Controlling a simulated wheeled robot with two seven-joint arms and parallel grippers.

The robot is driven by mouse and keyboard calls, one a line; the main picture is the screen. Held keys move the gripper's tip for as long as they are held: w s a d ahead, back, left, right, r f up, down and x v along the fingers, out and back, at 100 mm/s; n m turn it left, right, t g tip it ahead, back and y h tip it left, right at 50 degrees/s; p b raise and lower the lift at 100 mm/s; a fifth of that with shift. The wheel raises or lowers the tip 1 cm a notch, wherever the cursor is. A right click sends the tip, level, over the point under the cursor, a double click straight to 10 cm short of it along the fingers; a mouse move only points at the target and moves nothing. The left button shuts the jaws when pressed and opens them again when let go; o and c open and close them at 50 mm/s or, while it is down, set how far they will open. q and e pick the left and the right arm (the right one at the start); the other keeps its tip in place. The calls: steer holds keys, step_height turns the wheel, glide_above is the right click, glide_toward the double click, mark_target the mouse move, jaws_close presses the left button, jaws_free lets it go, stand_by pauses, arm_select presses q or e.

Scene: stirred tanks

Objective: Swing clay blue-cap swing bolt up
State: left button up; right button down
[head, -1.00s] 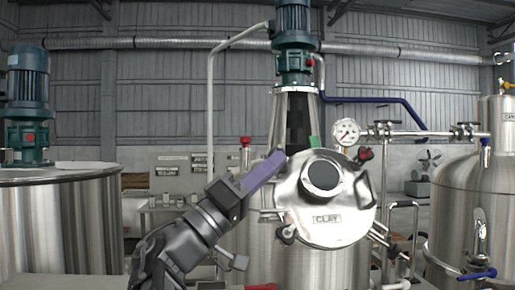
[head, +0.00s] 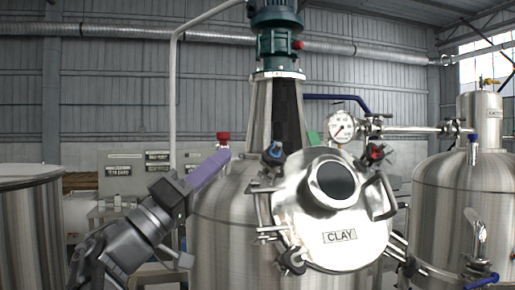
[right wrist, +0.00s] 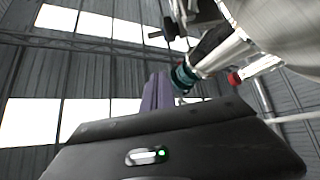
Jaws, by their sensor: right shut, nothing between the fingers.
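The CLAY tank's round steel lid (head: 345,248) faces me, closed against the tank's opening. The blue-cap swing bolt (head: 273,152) shows at the lid's upper left edge, with its blue cap uppermost; its lower part is hard to make out. My right gripper (head: 227,154) has purple fingers, shut and empty. In the head view it is left of the blue cap with a visible gap. The fingers also show in the right wrist view (right wrist: 157,92). My left gripper is not in view.
A red-cap swing bolt (head: 375,153) sits at the lid's upper right and a black knob (head: 292,261) at its lower left. A gauge (head: 341,127) and pipe are behind. A red-topped fitting (head: 223,138) shows beyond my fingertips. Another tank (head: 460,200) stands right.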

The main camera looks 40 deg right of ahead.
mark_target(267, 153)
steer(key=p+x, duration=0.4)
steer(key=x, duration=0.5)
steer(key=shift+d+r, duration=0.1)
steer(key=shift+r, duration=0.15)
steer(key=shift+s+d+f, duration=0.3)
steer(key=shift+s+f, duration=0.05)
steer(key=shift+f, duration=0.15)
steer(key=shift+s+d+f, duration=0.25)
steer(key=shift+s+f, duration=0.15)
steer(key=shift+f, duration=0.1)
steer(key=shift+s+f, duration=0.25)
steer(key=shift+s+d+f, duration=0.15)
steer(key=shift+f, duration=0.15)
steer(key=b, duration=0.1)
steer(key=f+b, duration=0.1)
steer(key=b, duration=0.1)
steer(key=shift+s+d+f, duration=0.15)
steer(key=shift+s+f, duration=0.05)
steer(key=shift+s, duration=0.15)
steer(key=shift+b, duration=0.35)
steer(key=shift+r, duration=0.15)
